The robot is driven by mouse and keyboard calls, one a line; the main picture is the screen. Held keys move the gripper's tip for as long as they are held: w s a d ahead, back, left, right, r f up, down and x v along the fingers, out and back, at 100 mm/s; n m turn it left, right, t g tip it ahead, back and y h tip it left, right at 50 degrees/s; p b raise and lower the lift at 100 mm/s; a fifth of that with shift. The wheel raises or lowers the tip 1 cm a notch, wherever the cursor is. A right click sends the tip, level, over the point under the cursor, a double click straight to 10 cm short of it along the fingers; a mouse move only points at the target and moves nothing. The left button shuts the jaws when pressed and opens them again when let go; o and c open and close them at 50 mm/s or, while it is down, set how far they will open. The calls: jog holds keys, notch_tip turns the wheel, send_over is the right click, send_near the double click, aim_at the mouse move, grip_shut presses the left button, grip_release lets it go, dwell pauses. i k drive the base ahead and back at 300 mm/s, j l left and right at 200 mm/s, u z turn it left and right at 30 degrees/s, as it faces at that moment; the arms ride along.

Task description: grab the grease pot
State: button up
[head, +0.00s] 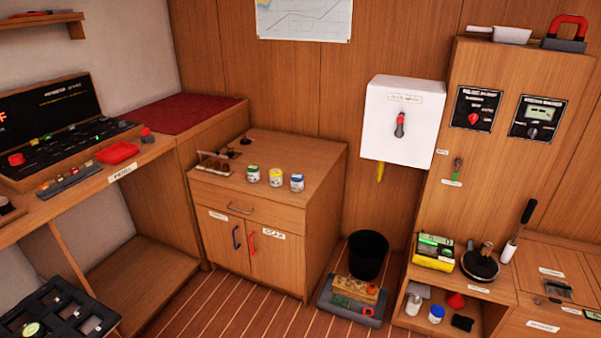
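Three small white pots stand upright in a row on the wooden cabinet top: one with a green band (253,174), one with a yellow band (275,177) and one with a blue band (297,182). Another white jar with a blue lid (436,314) stands in the open shelf at the lower right. The labels are too small to read, so I cannot tell which is the grease pot. My gripper is not in view.
The cabinet (310,160) has a wooden rack (214,162) left of the pots; its front and right top are clear. A black bin (368,256) and a grey tray (351,314) stand on the floor to its right. A console (70,135) is at left.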

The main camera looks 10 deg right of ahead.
aim_at(253, 170)
jog(key=i+l, duration=0.25)
jog(key=i, duration=0.25)
jog(key=i+l, duration=0.25)
jog(key=i, duration=0.25)
jog(key=i+l+u, duration=0.1)
jog(key=i+l, duration=0.15)
jog(key=i, duration=0.3)
jog(key=i+l, duration=0.3)
jog(key=i, duration=0.2)
jog(key=i+l, duration=0.3)
jog(key=i, duration=0.2)
